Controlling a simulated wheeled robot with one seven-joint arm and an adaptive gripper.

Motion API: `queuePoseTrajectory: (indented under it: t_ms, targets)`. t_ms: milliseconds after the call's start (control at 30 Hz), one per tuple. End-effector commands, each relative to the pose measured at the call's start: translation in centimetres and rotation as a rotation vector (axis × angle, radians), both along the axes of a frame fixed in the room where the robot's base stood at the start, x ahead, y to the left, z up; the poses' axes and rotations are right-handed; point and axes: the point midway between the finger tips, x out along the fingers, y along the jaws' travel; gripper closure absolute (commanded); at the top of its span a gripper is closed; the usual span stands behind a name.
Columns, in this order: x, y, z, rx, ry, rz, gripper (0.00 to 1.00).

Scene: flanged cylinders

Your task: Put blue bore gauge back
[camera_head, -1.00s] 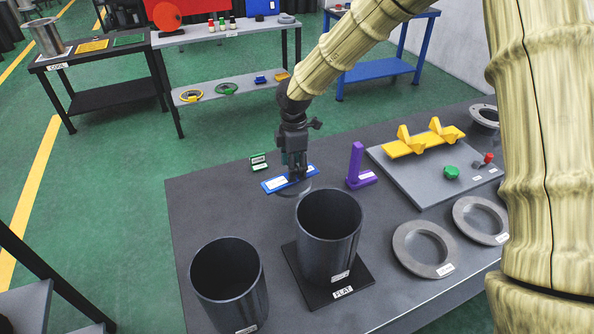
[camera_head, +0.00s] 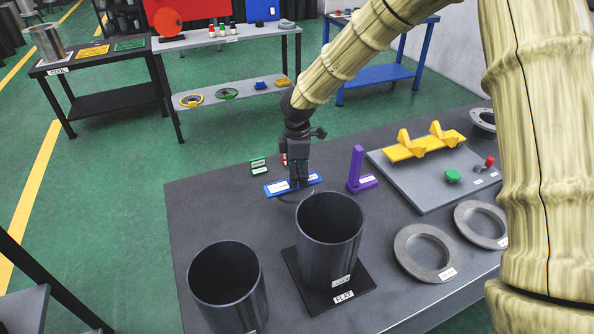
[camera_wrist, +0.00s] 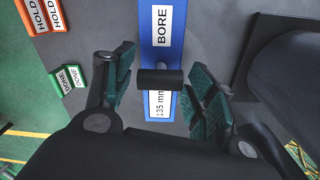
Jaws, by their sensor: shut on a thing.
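The blue bore gauge (camera_head: 277,189) is a flat blue bar with white labels. In the wrist view the gauge (camera_wrist: 178,20) reads "BORE" and "135 mm", and a black round handle (camera_wrist: 160,80) crosses its middle. My gripper (camera_head: 298,184) is above the bar near the table's far edge, behind the two dark cylinders. In the wrist view my gripper (camera_wrist: 163,92) has its teal pads on either side of the handle, shut on it. The bar lies roughly level; I cannot tell its exact height above the table.
Two open dark cylinders, one on a "FLAT" plate (camera_head: 328,228) and one at left (camera_head: 227,285), stand close in front. A purple upright (camera_head: 357,168) is to the right. Grey rings (camera_head: 425,252) lie at right.

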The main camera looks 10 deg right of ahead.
Motion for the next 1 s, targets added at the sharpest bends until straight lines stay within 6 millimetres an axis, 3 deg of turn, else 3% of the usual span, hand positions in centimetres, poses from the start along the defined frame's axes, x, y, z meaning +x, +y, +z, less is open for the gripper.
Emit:
queuePoseTrajectory:
  t_ms: [500,1000]
  targets:
    - [0.0,0.0,-3.8,0.000,0.000,0.000,0.89]
    - [0.0,0.0,-4.5,0.000,-0.001,0.000,0.89]
